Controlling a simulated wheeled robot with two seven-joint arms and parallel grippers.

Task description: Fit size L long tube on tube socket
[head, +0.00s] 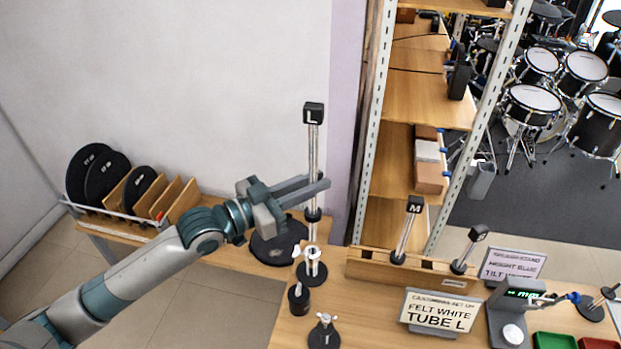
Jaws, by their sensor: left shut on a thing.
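The size L long tube (315,158) is a slim silver tube, upright, with a black block marked L (313,114) on its top. My left gripper (317,184) is shut on its lower part, just above a black collar (313,215). Directly below is a silver socket with a pale clamp (312,254) on a round black base (312,274), which looks like the tube socket. The tube's lower end appears close above or at the socket; I cannot tell whether they touch. My right gripper is not in view.
A black disc base (279,247) stands behind the socket, and small black parts (299,299) stand in front. Tubes M (405,235) and another sit in a wooden rack (370,268) at right. A sign (438,312) reads FELT WHITE TUBE L. Shelves rise behind.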

